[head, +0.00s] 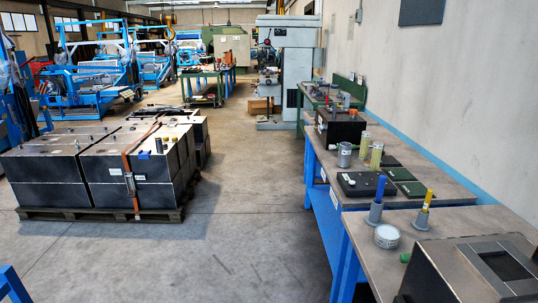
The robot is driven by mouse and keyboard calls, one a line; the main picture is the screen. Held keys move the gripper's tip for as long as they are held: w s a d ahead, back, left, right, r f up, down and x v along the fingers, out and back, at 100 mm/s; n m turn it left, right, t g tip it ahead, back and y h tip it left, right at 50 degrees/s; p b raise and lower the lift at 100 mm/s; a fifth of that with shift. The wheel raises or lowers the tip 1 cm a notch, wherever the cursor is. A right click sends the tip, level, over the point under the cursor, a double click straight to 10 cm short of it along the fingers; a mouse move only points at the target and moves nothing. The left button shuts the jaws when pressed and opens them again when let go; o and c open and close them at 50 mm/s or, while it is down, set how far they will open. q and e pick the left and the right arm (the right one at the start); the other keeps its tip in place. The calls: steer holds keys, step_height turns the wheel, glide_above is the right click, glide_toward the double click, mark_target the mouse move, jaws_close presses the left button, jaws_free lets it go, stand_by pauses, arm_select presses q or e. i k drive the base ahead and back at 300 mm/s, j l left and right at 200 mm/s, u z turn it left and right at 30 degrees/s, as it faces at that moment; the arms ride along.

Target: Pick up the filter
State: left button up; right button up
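A small round, pale grey-white tin-like piece (387,237), which looks like a sieve or filter, lies on the nearest grey bench top (450,222) at the right. I cannot tell for certain that it is the filter. A dark box (440,262) with a square, dark framed opening (503,267) stands at the lower right, partly cut off by the picture edge. Neither of my grippers shows in the head view.
Blue-handled (376,203) and yellow-handled (424,211) tools stand upright in grey holders behind the round piece. A farther bench bears a black plate (362,184), a metal can (344,155) and glass jars. Black crates (55,165) stand on a pallet left; the floor between is clear.

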mark_target(378, 146)
steer(key=i+z, duration=0.1)
steer(key=i, duration=0.3)
steer(key=i+j+z, duration=0.15)
steer(key=i, duration=0.3)
steer(key=i+j+z, duration=0.1)
steer(key=i, duration=0.3)
steer(key=j, duration=0.1)
